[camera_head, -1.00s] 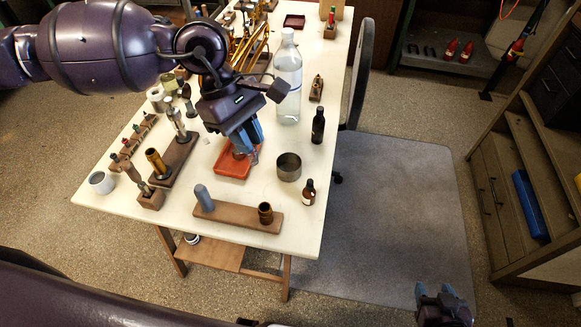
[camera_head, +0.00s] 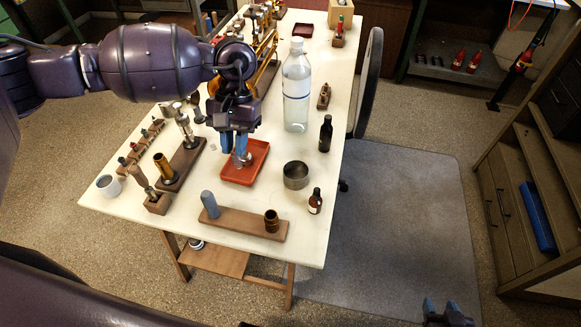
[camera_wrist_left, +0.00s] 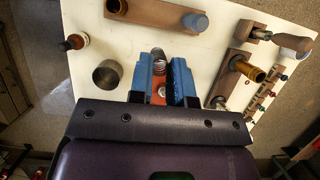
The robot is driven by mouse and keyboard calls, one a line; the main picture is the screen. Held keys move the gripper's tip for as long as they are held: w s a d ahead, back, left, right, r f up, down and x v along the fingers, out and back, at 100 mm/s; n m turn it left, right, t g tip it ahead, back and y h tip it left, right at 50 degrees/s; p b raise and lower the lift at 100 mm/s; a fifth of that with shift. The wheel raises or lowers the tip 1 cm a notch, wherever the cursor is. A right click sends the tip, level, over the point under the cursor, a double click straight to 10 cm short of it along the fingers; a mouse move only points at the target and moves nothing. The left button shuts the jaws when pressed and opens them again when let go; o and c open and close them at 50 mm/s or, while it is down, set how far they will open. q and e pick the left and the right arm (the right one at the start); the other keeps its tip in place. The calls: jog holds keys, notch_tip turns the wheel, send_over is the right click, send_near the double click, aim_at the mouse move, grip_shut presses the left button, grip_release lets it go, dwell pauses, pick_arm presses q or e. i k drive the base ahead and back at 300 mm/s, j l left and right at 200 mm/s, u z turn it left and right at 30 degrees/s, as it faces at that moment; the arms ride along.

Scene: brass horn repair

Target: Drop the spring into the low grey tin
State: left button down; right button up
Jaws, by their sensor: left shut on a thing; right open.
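My left gripper (camera_head: 236,153) is shut on a small silvery coil spring (camera_head: 244,159), over the orange-red tray (camera_head: 229,176). In the left wrist view the spring (camera_wrist_left: 158,56) shows at the tips of the two blue fingers (camera_wrist_left: 168,72). I cannot tell how high it is above the tray. The low grey tin (camera_head: 296,176) stands on the white table, to the right of the tray and apart from the gripper; it also shows in the left wrist view (camera_wrist_left: 106,73). My right gripper (camera_head: 447,308) is open and empty, low over the floor mat's edge.
A clear bottle (camera_head: 296,88) stands behind the tin. A dark bottle (camera_head: 325,133) and a brown labelled bottle (camera_head: 315,201) stand to its right. A wooden block with a grey peg (camera_head: 240,221) lies in front. Wooden stands (camera_head: 183,160) are left of the tray.

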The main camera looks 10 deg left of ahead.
aim_at(293, 178)
jog(key=j+z, duration=1.25)
jog(key=k+l, duration=0.05)
